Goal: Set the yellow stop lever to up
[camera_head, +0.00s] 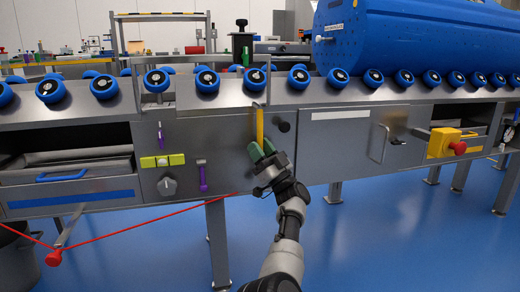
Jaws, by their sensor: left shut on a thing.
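The yellow stop lever (259,124) is a narrow upright bar on the grey front panel below the rollers, near the middle of the head view. My left gripper (262,150) is at its lower end, with green fingertips shut on it. The fingers cover that lower end, and I cannot make out the pivot. My right gripper is not in view.
A dark knob (284,126) sits just right of the lever. A red cord with a red ball (54,258) runs low. Blue rollers (207,80) line the top.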

